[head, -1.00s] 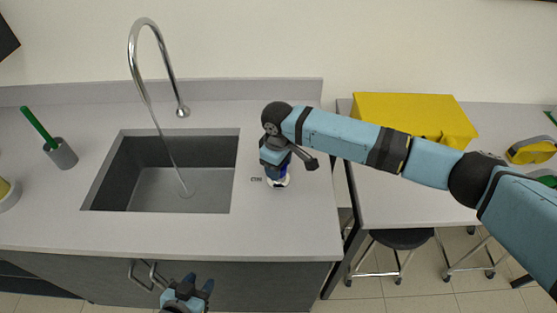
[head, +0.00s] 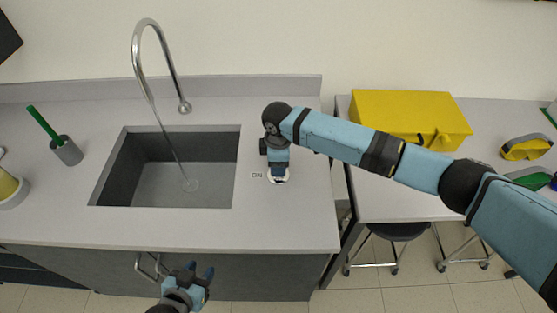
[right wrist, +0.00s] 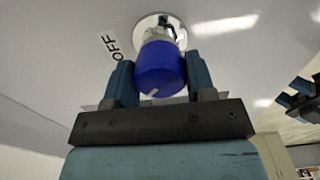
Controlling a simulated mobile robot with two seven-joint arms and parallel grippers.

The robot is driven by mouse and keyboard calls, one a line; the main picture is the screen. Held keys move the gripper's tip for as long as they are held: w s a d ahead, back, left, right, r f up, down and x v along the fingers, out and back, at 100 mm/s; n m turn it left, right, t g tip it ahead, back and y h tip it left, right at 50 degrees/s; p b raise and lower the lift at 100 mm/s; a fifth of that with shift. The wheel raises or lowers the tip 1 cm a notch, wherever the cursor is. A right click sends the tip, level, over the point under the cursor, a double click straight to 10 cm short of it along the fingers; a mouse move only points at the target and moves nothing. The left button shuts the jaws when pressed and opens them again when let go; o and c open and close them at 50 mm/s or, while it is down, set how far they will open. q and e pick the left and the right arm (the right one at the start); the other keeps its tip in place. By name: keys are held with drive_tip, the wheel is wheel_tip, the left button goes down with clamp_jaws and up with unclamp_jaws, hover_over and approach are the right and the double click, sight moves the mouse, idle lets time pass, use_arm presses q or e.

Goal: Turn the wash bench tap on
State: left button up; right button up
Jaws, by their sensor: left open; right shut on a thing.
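A blue tap knob (right wrist: 160,68) with a small white mark sits on a round shiny base on the bench (head: 300,228). An OFF label (right wrist: 113,47) shows beside it in the right wrist view, and an ON label (head: 257,175) left of it in the head view. My right gripper (right wrist: 160,78) is shut on the knob; in the head view the gripper (head: 278,168) mostly hides it. The chrome tap (head: 148,24) arches over the sink (head: 140,180). My left gripper (head: 195,272) is open and empty before the bench front.
A grey cup (head: 67,152) with a green-handled brush stands left of the sink. A yellow box (head: 405,115) and a yellow tool (head: 526,148) lie on the right table. Stools stand under it. Cabinet handles (head: 150,266) are near my left gripper.

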drive_tip(key=shift+r, duration=0.1)
drive_tip(key=o, duration=0.9)
wheel_tip(320, 180, up, 14)
drive_tip(key=shift+f+b, duration=0.1)
drive_tip(key=shift+b, duration=0.65)
